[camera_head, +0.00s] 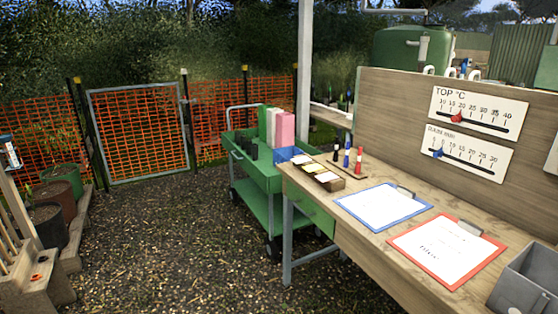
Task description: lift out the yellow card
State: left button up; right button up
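A small brown wooden box (333,186) sits at the far left end of the wooden bench. It holds a short row of pale cards in compartments. The middle card (314,168) looks pale yellow, but it is too small to be sure of its colour. The other cards, including the nearest one (327,177), look whitish or cream. Neither of my grippers is in view, and nothing is touching the box.
On the bench (372,252) lie a blue clipboard (383,206) and a red clipboard (445,248). A grey bin (527,285) stands at the right. Marker-like upright items (347,157) stand behind the box. A green cart (262,178) is beyond. Gravel ground is open at left.

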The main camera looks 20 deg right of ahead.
aim_at(314, 167)
jog(key=i+z, duration=0.3)
jog(key=i, duration=0.2)
jog(key=i+j+z, duration=0.1)
jog(key=i+z, duration=0.2)
jog(key=i, duration=0.15)
jog(key=i+j+z, duration=0.35)
jog(key=i, duration=0.15)
jog(key=l, duration=0.1)
